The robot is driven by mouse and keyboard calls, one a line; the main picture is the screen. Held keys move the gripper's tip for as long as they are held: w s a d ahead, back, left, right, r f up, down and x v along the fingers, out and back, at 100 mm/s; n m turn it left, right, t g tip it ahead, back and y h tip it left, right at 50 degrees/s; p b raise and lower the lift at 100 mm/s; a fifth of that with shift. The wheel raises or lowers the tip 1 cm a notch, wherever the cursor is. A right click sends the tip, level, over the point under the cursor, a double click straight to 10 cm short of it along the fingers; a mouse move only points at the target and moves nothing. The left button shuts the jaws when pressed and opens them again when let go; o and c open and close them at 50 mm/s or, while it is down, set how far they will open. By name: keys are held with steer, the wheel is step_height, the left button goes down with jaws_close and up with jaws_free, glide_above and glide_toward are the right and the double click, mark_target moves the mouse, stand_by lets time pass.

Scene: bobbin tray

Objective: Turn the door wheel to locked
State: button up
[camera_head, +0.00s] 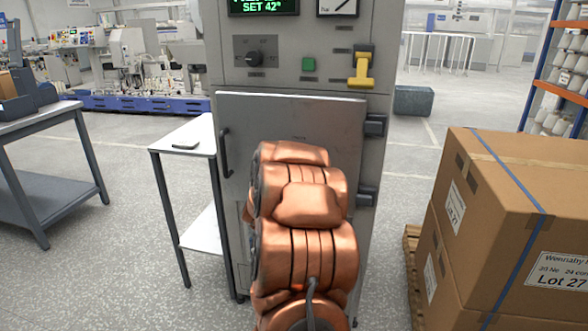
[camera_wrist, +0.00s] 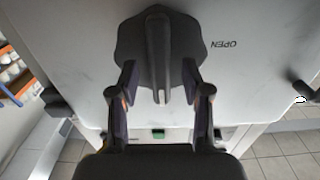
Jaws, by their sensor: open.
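The door wheel (camera_wrist: 158,52) shows in the wrist view as a dark, lobed knob with a raised bar across it, on the pale cabinet door (camera_wrist: 75,60). The word OPEN appears upside down beside it. My gripper (camera_wrist: 160,82) is open, with one finger on each side of the bar's near end; a gap shows on both sides, and I see no contact. In the head view the grey door (camera_head: 285,115) is on the cabinet front, and my copper-coloured arm hides the wheel and my gripper.
The cabinet carries a dark knob (camera_head: 254,58), a green button (camera_head: 309,64) and a yellow lever (camera_head: 362,68) above the door. A black door handle (camera_head: 225,152) is at its left edge. A side table (camera_head: 190,135) stands left; stacked cartons (camera_head: 500,190) stand right.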

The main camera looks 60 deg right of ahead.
steer(key=v, duration=0.6)
steer(key=shift+w, duration=0.1)
stand_by(0.5)
